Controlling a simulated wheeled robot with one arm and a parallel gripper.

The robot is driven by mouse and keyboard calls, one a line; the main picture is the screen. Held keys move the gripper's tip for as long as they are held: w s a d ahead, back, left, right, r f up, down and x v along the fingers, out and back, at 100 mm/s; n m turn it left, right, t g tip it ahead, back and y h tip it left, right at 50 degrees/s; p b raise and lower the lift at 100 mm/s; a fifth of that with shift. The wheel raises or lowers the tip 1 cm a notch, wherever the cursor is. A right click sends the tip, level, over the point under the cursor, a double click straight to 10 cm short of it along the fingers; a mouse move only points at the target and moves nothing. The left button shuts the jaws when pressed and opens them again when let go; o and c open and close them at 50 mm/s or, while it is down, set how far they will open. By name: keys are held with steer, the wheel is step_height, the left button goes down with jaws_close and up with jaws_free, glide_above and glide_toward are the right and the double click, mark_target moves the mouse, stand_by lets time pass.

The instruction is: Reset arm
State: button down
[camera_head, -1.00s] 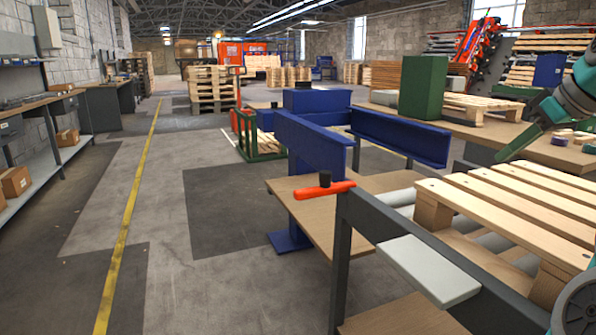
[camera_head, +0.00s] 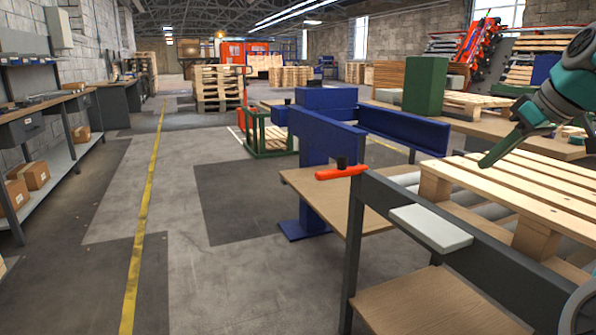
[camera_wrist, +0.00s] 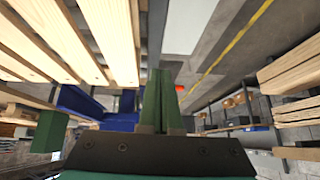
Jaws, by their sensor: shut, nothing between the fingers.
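My gripper (camera_head: 486,161) is at the right of the head view, its green fingers pointing down and left over the wooden pallet (camera_head: 530,200). In the wrist view my gripper (camera_wrist: 163,75) shows its two green fingers side by side, shut, with nothing held. The pallet sits on the grey roller conveyor and also shows at the upper left of the wrist view (camera_wrist: 75,45). Whether the fingertips touch the pallet cannot be told from the head view.
A green block (camera_head: 424,86) stands on a table. Open floor lies left, around the yellow line (camera_head: 146,200).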

steer(key=s+a+f+g, duration=0.2)
steer(key=s+a+f, duration=0.2)
steer(key=a+f, duration=0.15)
steer(key=s+a+f+m+g+p, duration=0.1)
steer(key=s+a+f, duration=0.25)
steer(key=a, duration=0.35)
steer(key=s+a+f+g, duration=0.2)
steer(key=s+a+f, duration=0.1)
steer(key=a+f, duration=0.25)
steer(key=s+a+f+m+g+h, duration=0.1)
steer(key=s+f, duration=0.7)
steer(key=s, duration=0.3)
steer(key=s+a+f+m+g+h+p, duration=0.1)
steer(key=s+f+m+g+h, duration=0.1)
steer(key=s+f, duration=0.7)
steer(key=shift+s+f+m, duration=0.2)
steer(key=shift+s+m, duration=0.1)
steer(key=shift+s, duration=0.65)
